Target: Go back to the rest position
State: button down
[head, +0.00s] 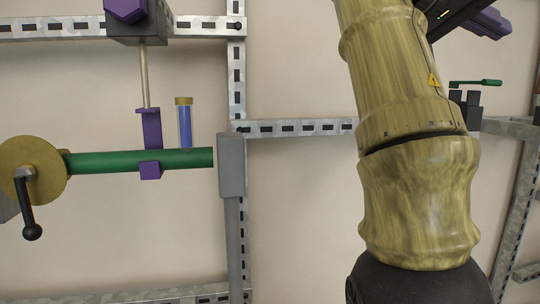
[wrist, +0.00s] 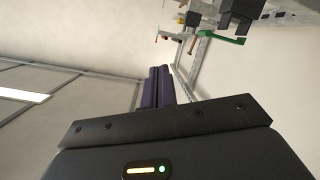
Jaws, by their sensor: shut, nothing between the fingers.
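My gripper shows in the wrist view, its two dark purple fingers (wrist: 159,72) side by side and shut with nothing between them. In the head view part of my gripper (head: 490,22) shows at the top right, raised beside my tan arm. It touches nothing that I can see. The arm's black joint is cut off at the bottom edge of the head view.
A green pipe (head: 110,160) lies level at the left, under a purple clamp (head: 151,130). A blue vial (head: 184,125) stands beside the clamp. A crank wheel (head: 35,170) is far left. Slotted metal rails (head: 300,128) frame the cart. A green-handled part (head: 478,83) is behind my arm.

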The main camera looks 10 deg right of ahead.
jog(key=w+f+n+t+y+b, duration=0.2)
jog(key=w+f+n+t+y, duration=0.5)
jog(key=w+f, duration=1.15)
jog(key=w+a+f+n+g, duration=0.1)
jog(key=w+a+f+n, duration=0.1)
jog(key=f, duration=0.5)
jog(key=w+a+f+n+g, duration=0.1)
jog(key=a+f+n, duration=0.15)
jog(key=f, duration=0.35)
jog(key=s+a+f+n+y+b, duration=0.1)
jog(key=a+f+y, duration=0.1)
jog(key=f, duration=0.5)
jog(key=s+a+f+g+y, duration=0.1)
jog(key=a+f, duration=0.2)
jog(key=f, duration=0.4)
jog(key=s+a+f+n+y+b, duration=0.1)
jog(key=s+a+f+y, duration=0.1)
jog(key=f, duration=0.5)
jog(key=s+a+f+m+g+y, duration=0.1)
jog(key=s+a+f, duration=0.2)
jog(key=s+f, duration=0.4)
jog(key=s+a+f+g+y, duration=0.1)
jog(key=s+a+f, duration=0.3)
jog(key=s+f, duration=0.4)
notch_tip(320, 180, down, 3)
jog(key=shift+s+f+m+g+y+b, duration=0.2)
jog(key=shift+m+g+y+b, duration=0.2)
jog(key=shift+y, duration=0.3)
